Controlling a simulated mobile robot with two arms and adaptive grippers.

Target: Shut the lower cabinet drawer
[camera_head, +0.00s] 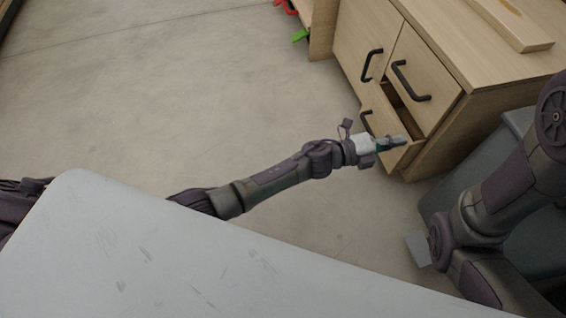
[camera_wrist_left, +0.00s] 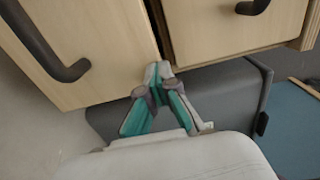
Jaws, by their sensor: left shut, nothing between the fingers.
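The wooden cabinet (camera_head: 440,60) stands at the upper right of the head view. Its lower drawer (camera_head: 383,128) is pulled part way out, with a dark gap above its front and a black handle at its left. My left gripper (camera_head: 404,140) is shut and empty, with its tips at the right end of the drawer front. In the left wrist view the closed fingertips (camera_wrist_left: 158,68) are at the edge of a wooden front beside a dark gap; I cannot tell whether they touch it. My right gripper is out of view; only my right arm shows.
The upper drawer (camera_head: 418,75) looks closed. A grey bin (camera_head: 437,203) stands beside the cabinet, below the left fingers in the wrist view (camera_wrist_left: 235,90). A wooden board (camera_head: 505,22) lies on the cabinet top. Open floor (camera_head: 180,90) lies to the left.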

